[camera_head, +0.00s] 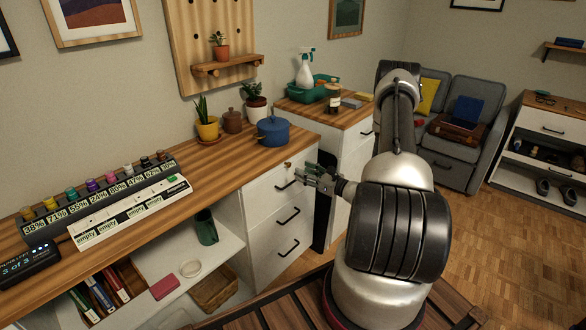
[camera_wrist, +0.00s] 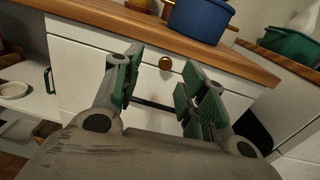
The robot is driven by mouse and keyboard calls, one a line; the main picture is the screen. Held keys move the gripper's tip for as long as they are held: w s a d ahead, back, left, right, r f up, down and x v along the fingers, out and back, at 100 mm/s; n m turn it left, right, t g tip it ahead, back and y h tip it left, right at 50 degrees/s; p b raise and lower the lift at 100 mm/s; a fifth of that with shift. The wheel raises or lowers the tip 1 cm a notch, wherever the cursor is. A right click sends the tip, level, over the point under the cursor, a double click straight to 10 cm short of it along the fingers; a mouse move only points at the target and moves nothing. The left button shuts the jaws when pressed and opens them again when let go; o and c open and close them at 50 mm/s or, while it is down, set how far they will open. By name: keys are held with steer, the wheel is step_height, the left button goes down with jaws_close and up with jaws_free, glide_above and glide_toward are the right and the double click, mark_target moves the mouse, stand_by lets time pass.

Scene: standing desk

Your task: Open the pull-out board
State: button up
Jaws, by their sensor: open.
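The pull-out board's front appears as the white strip (camera_wrist: 100,52) just under the wooden desktop edge, with a small round brass knob (camera_wrist: 165,63). The knob also shows in the head view (camera_head: 287,164), above the top black drawer handle. The board looks flush with the cabinet front. My gripper (camera_wrist: 160,70) is open, its green-padded fingers pointing at the cabinet front. In the wrist view the knob shows between the two fingertips, nothing held. In the head view my gripper (camera_head: 308,174) is at the cabinet front, close to the knob; exact gap cannot be told.
Drawers with black bar handles (camera_head: 289,216) lie below. A blue pot (camera_head: 273,131) stands on the desktop (camera_head: 205,160) above. A second wooden-topped cabinet (camera_head: 352,116) stands to the right. Open shelves (camera_head: 224,246) are at left. Wooden floor is clear at right.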

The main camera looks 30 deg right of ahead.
mark_target(290, 165)
steer(key=shift+m+h, duration=0.4)
steer(key=x, duration=0.5)
steer(key=d+f+x, duration=0.1)
steer(key=x, duration=0.1)
steer(key=shift+w+a+f, duration=0.1)
steer(key=shift+w, duration=0.2)
jaws_close()
